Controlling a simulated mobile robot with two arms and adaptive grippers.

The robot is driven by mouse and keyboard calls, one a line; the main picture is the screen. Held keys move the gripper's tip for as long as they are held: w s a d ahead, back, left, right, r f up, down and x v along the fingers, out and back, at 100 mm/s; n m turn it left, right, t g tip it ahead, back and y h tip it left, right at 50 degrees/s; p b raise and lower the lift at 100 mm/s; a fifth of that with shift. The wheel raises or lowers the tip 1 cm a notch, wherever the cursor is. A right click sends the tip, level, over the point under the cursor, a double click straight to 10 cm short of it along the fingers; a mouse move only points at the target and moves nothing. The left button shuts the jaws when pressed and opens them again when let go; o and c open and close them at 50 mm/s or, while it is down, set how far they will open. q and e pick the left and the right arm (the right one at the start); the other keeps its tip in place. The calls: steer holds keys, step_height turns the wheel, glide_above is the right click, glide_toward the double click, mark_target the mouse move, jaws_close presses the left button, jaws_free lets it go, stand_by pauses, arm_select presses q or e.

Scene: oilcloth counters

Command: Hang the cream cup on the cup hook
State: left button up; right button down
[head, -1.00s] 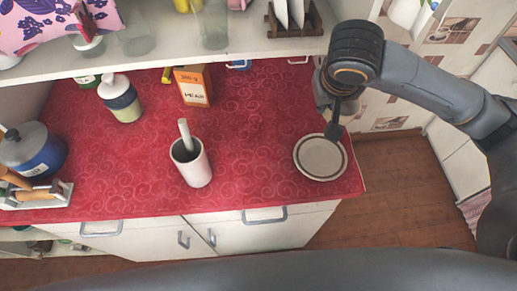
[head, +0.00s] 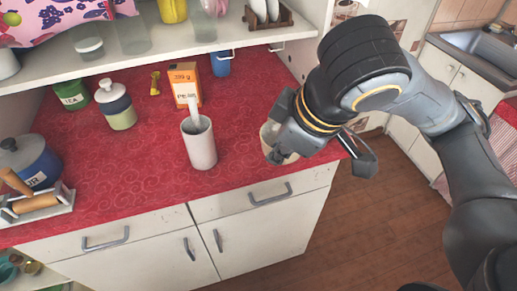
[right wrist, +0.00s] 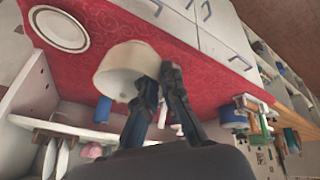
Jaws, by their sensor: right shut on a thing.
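The cream cup (right wrist: 122,68) is held at its side by my right gripper (right wrist: 162,82), whose fingers are closed together at it. In the head view the cup (head: 266,136) shows only in part behind the right gripper (head: 280,132), above the right part of the red counter. A pale hook (head: 277,47) shows under the shelf front, to the right of a blue cup (head: 221,63) that appears to hang there. In the wrist view the cup is tilted and clear of the counter. My left gripper is out of view.
A white holder with a utensil (head: 199,145) stands left of the cup. An orange box (head: 185,82) and a lidded jar (head: 115,107) stand farther back. A rimmed plate (right wrist: 59,28) lies on the counter. The shelf (head: 160,58) overhangs the back.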

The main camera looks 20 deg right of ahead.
mark_target(270, 129)
steer(key=w+f, duration=0.1)
steer(key=w, duration=0.1)
steer(key=w+f, duration=0.1)
steer(key=w, duration=0.1)
steer(key=w+f+b, duration=0.1)
steer(key=w, duration=0.2)
steer(key=shift+d, duration=0.2)
steer(key=w+f, duration=0.4)
steer(key=f, duration=0.1)
steer(key=shift+w, duration=0.1)
steer(key=shift+w+f, duration=0.2)
steer(key=shift+f, duration=0.8)
steer(key=shift+w+f, duration=0.15)
steer(key=shift+f, duration=0.85)
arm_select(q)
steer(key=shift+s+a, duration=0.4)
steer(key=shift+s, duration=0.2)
arm_select(e)
steer(key=shift+a+f, duration=0.1)
steer(key=c, duration=1.9)
jaws_free()
steer(key=shift+f, duration=0.1)
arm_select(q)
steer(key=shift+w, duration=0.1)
arm_select(e)
steer(key=o, duration=0.4)
